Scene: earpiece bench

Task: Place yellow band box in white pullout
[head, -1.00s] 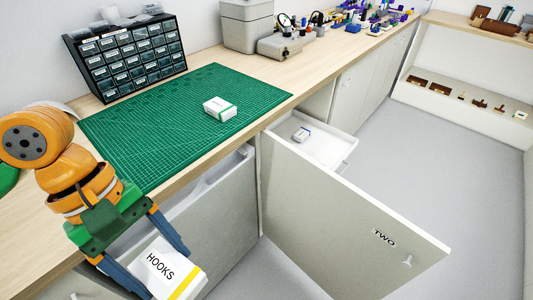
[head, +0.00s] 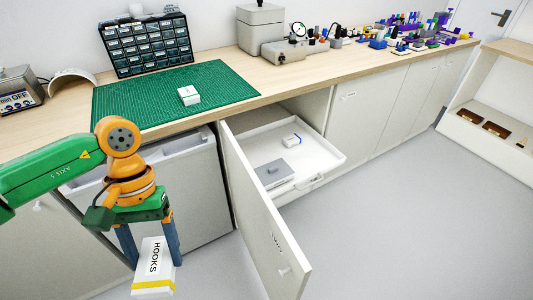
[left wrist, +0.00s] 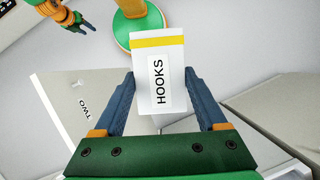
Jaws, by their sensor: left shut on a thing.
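The yellow band box (head: 153,266) is white, with a HOOKS label and a yellow stripe near one end. My left gripper (head: 150,240) is shut on it and holds it in the air in front of the cabinets, left of the open door. The box also shows between the fingers in the left wrist view (left wrist: 158,72). The white pullout (head: 328,152) is out of the cabinet, behind the open door.
The open door (head: 262,222), marked TWO, stands between my left gripper and the pullout. A green mat (head: 150,92) on the bench carries a white box (head: 189,96). The pullout's right part is clear, as is the floor beyond.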

